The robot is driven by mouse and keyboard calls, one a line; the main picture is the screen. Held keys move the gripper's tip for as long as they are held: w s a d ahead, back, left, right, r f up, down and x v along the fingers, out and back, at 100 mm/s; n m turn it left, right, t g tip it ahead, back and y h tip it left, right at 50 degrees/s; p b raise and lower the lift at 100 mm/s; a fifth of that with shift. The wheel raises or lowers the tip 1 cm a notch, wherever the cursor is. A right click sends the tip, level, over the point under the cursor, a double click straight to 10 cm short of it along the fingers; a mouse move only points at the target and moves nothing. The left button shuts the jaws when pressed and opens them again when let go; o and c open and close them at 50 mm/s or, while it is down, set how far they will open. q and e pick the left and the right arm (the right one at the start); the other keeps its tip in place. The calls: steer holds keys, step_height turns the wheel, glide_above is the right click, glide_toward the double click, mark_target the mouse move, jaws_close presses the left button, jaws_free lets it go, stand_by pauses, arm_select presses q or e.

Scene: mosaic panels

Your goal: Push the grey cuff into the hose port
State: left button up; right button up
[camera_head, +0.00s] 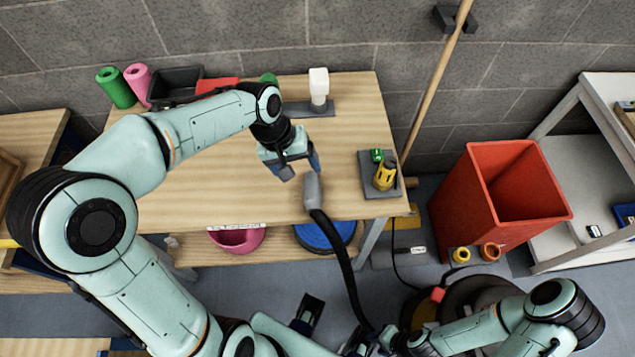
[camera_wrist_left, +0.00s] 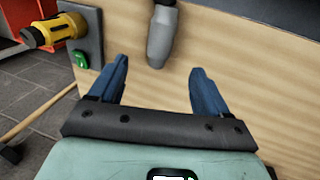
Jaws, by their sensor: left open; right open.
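The grey cuff (camera_head: 313,190) is on the end of a black hose (camera_head: 340,250) and lies near the front edge of the wooden table; the hose hangs over that edge. My left gripper (camera_head: 300,170) is open and empty just behind the cuff. In the left wrist view the cuff (camera_wrist_left: 160,38) shows ahead of the two spread blue fingers (camera_wrist_left: 160,82), not gripped. My right gripper (camera_head: 362,345) is low at the bottom edge, partly hidden, near the lower hose. A dark round machine (camera_head: 480,292) stands behind my right arm. I cannot make out the hose port.
A yellow tool (camera_head: 385,174) stands on a grey plate (camera_head: 367,162) at the table's right; the tool also shows in the wrist view (camera_wrist_left: 52,32). A white bottle (camera_head: 319,86) stands at the back. A red bin (camera_head: 490,200) is to the right. The table middle (camera_head: 230,185) is clear.

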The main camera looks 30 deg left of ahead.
arm_select(q)
glide_above(310, 192)
steer(key=a, duration=0.2)
steer(key=f, duration=0.5)
steer(key=shift+s+d+f+b, duration=0.25)
steer(key=shift+f+b, duration=0.05)
steer(key=shift+f, duration=0.05)
steer(key=x, duration=0.5)
steer(key=shift+s+d+f, duration=0.1)
steer(key=shift+d+f, duration=0.1)
steer(key=shift+f, duration=0.1)
steer(key=c, duration=1.2)
